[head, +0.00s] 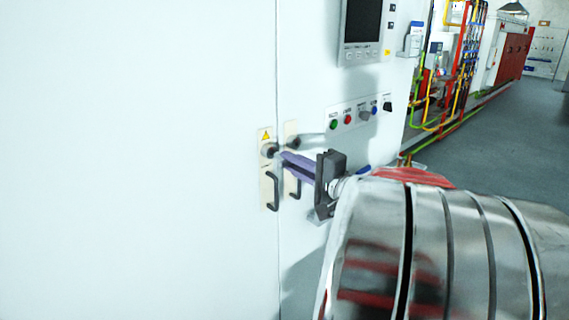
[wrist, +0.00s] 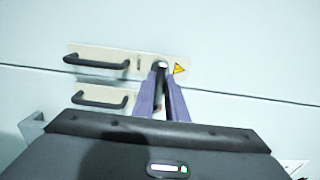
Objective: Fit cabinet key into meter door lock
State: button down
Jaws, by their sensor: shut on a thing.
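The cabinet key shows in the wrist view as a dark rod (wrist: 160,90) with a pale tip. My gripper (head: 285,157) is shut on it, its purple fingers on either side; they also show in the wrist view (wrist: 162,97). The meter door lock (head: 269,150) is a dark round fitting on a cream plate below a yellow warning triangle (head: 265,135). The fingertips are close beside it. The key's tip lies over the same plate (wrist: 124,56) near the triangle (wrist: 179,69). I cannot tell whether the key is inside the lock.
Black pull handles (head: 272,190) stick out below the lock. A second cream plate with a handle (wrist: 100,98) is alongside, across the door seam. A screen (head: 363,22) and a row of buttons (head: 348,119) are on the panel at right. Pipes and grey floor (head: 488,115) lie beyond.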

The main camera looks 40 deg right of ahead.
jog(key=shift+w, duration=1.75)
jog(key=c, duration=1.7)
grip_release()
jog(key=shift+s, duration=0.1)
jog(key=s, duration=1.3)
jog(key=shift+s+d, duration=0.1)
jog(key=shift+s, duration=0.25)
